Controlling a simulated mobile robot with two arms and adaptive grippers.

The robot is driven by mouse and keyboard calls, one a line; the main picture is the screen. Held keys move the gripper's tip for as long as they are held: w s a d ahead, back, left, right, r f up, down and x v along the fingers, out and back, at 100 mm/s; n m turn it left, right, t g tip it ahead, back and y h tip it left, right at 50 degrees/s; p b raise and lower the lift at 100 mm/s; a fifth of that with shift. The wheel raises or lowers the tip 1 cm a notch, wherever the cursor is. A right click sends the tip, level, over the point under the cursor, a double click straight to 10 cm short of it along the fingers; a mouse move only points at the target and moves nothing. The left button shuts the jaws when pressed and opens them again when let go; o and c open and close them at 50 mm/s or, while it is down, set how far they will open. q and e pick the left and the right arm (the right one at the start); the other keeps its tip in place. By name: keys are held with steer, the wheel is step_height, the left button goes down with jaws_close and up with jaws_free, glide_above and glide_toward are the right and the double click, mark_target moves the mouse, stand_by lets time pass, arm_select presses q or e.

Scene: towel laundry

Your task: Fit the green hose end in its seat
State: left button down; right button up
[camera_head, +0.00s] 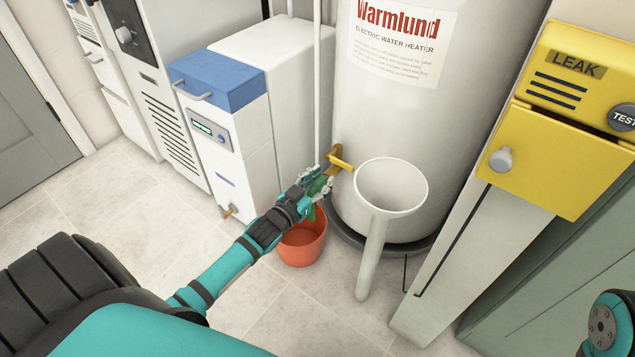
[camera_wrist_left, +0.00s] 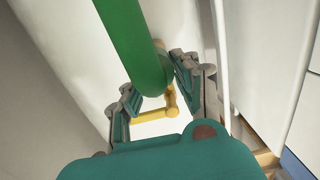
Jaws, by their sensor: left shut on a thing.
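My left gripper (camera_head: 320,182) is shut on the green hose (camera_head: 318,190), beside the lower part of the water heater. In the left wrist view the green hose (camera_wrist_left: 140,45) comes down from the top, with its lower end between the fingers (camera_wrist_left: 155,95). A yellow-brass valve (camera_head: 342,162) sticks out of the heater just above and right of the gripper. The brass valve (camera_wrist_left: 158,108) also shows beyond the hose end in the wrist view. I cannot tell which part is the seat, or whether the hose touches the valve. My right gripper is out of view.
An orange bucket (camera_head: 303,248) stands on the floor under the gripper. A white funnel (camera_head: 393,187) on a pipe stands right of the valve. The white water heater (camera_head: 400,115) is behind. A blue-topped white unit (camera_head: 240,130) stands left, a yellow leak box (camera_head: 560,110) right.

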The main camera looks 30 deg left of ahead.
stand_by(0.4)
arm_select(q)
steer(key=c, duration=0.9)
jaws_free()
steer(key=shift+s, duration=0.3)
steer(key=s, duration=1.1)
steer(key=shift+s+a+r, duration=0.15)
steer(key=shift+a+r, duration=0.15)
steer(key=shift+r, duration=0.15)
steer(key=shift+s, duration=0.1)
